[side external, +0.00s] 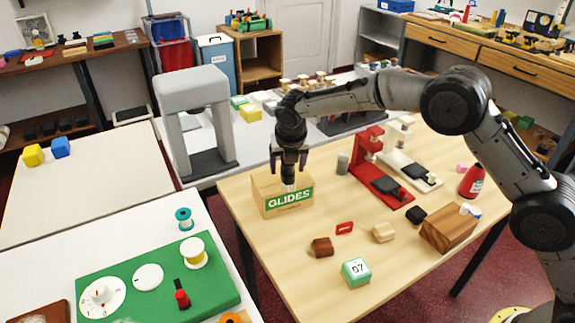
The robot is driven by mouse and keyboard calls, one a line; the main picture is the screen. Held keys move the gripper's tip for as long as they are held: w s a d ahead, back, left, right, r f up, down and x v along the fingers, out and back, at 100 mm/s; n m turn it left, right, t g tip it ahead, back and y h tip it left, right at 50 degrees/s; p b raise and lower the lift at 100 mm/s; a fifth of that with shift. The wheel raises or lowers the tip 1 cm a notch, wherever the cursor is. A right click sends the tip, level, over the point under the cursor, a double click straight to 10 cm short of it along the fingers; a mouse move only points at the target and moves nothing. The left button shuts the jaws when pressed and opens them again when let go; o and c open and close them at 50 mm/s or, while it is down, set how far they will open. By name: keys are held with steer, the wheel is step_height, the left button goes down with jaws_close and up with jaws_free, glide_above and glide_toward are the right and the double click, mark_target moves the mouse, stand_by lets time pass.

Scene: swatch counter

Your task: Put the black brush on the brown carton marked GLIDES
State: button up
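The brown carton (267,205) marked GLIDES on a green label stands near the left edge of the wooden table. My gripper (289,168) points down just above the carton, with its fingers apart on either side of an upright dark thing with a pale lower end (289,184). This thing looks like the black brush. Its pale end overlaps the carton's top in the side external view; I cannot tell whether it touches. I also cannot tell whether the fingers grip it.
A red stand (368,150) and a grey cylinder (342,163) are right of the carton. In front lie a red ring (344,228), a brown block (321,247) and a green 07 cube (356,272). A black block (415,214) lies by a wooden block (448,229).

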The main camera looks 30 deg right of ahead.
steer(key=v, duration=1.2)
steer(key=shift+r, duration=0.2)
steer(key=shift+s, duration=0.1)
steer(key=s+d+r+m+y, duration=0.1)
steer(key=s+d+r+m, duration=0.45)
steer(key=s+m, duration=0.3)
steer(key=s+d+r+m, duration=0.4)
steer(key=s+d+m, duration=0.3)
steer(key=s, duration=0.3)
steer(key=s+d+f+m, duration=0.2)
steer(key=s+f+m, duration=0.1)
steer(key=s+m, duration=0.5)
steer(key=s+d+f+m+t, duration=0.1)
steer(key=s+d+f+m, duration=0.2)
steer(key=s+m, duration=0.5)
steer(key=s, duration=0.5)
steer(key=shift+t+y, duration=0.3)
steer(key=shift+y, duration=0.1)
